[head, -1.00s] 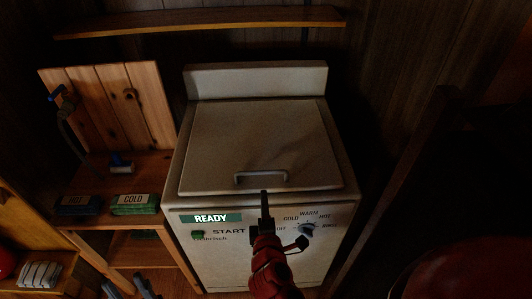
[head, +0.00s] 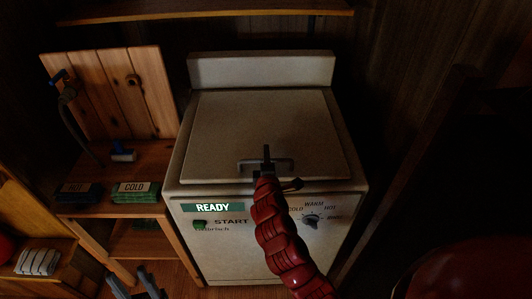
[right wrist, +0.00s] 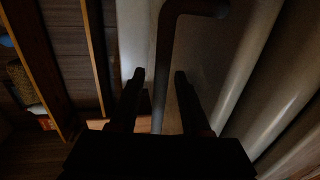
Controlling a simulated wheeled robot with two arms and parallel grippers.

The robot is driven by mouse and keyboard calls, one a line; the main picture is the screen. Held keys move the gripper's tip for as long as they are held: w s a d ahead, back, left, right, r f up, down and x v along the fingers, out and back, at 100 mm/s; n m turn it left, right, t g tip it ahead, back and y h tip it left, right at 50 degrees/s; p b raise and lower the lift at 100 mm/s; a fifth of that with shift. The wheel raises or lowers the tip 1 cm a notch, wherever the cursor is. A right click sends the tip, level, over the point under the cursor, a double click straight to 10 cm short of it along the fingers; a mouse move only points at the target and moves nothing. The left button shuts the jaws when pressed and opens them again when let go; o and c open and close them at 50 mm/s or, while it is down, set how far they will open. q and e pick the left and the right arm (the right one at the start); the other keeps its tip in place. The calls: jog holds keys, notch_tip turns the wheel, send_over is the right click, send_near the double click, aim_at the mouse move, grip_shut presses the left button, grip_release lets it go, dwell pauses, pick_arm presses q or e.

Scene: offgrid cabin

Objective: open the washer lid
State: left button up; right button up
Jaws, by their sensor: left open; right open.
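The washer (head: 262,70) stands upright against the wall, with its pale lid (head: 265,120) lying shut on top. The grey lid handle (head: 246,165) is near the lid's front edge, partly hidden by my right gripper (head: 267,158). In the right wrist view the handle bar (right wrist: 163,65) runs between the two dark fingers of my right gripper (right wrist: 160,85), which are open with gaps on both sides. My left gripper (head: 131,281) is open and empty, low at the bottom left, away from the washer.
The front panel has a green READY display (head: 213,207), a START button (head: 200,224) and a dial (head: 311,220). A shelf (head: 210,18) hangs above. A dark wooden frame (head: 405,185) is on the right.

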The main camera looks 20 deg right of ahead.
jog(key=shift+w+d+f, duration=0.15)
jog(key=shift+w+f, duration=0.05)
jog(key=shift+w, duration=0.45)
jog(key=shift+c, duration=0.2)
grip_shut()
dwell(0.9)
